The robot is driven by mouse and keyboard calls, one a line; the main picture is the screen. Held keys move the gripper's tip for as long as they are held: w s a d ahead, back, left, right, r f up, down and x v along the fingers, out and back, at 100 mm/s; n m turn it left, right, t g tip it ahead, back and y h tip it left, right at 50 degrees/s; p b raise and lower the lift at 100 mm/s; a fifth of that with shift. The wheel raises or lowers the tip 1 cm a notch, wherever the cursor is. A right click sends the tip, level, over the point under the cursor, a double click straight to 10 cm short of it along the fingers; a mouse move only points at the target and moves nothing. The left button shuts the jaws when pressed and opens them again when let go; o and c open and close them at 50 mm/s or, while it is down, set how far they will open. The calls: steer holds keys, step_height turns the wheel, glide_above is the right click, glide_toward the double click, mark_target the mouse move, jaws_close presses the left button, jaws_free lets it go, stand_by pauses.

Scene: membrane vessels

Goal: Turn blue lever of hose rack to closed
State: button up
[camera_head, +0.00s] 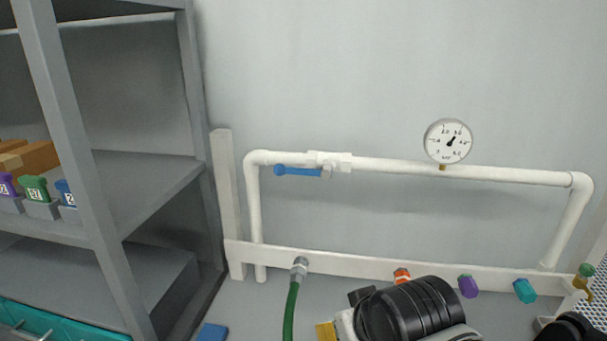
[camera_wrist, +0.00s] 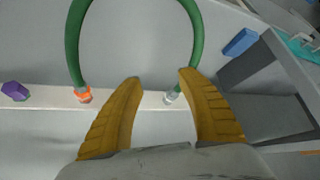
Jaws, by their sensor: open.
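The blue lever (camera_head: 297,171) is on a white valve (camera_head: 329,161) in the upper pipe of the white hose rack (camera_head: 345,261). It points left from the valve, roughly along the pipe. My gripper (camera_wrist: 160,74) is open in the wrist view, its two yellow fingers spread with nothing clearly held between them. In the head view, a yellow part of it (camera_head: 325,332) shows at the bottom edge, below and apart from the lever. The lever does not show in the wrist view.
A green hose (camera_head: 290,312) hangs from a metal fitting (camera_head: 299,268) on the lower rail; its loop shows in the wrist view (camera_wrist: 72,40). Orange (camera_head: 402,275), purple (camera_head: 468,286) and teal (camera_head: 525,291) fittings follow rightward. A gauge (camera_head: 448,141) tops the pipe. Grey shelving (camera_head: 150,185) stands left.

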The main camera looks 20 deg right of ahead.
mark_target(302, 172)
steer(key=shift+w+r, duration=0.1)
steer(key=shift+r, duration=0.05)
steer(key=c, duration=0.6)
steer(key=w+r+n+p, duration=0.1)
steer(key=n+p, duration=0.1)
steer(key=n, duration=0.1)
steer(key=w+r+n+h+p, duration=0.1)
steer(key=w+r+n+p, duration=0.1)
steer(key=n, duration=0.1)
steer(key=w+r+n+h+p, duration=0.1)
steer(key=n+p, duration=0.1)
steer(key=shift+w+d+r+n, duration=0.15)
steer(key=shift+w+r+n, duration=0.05)
steer(key=shift+w+n, duration=0.2)
jaws_close()
steer(key=w+a+r+n+t+h+p, duration=0.6)
steer(key=w+r+n+p, duration=0.45)
steer(key=n, duration=1.05)
steer(key=w+d+r+y, duration=0.1)
steer(key=w+d, duration=0.2)
steer(key=w, duration=0.5)
steer(key=shift+r+n+g, duration=0.3)
steer(key=shift+d, duration=0.1)
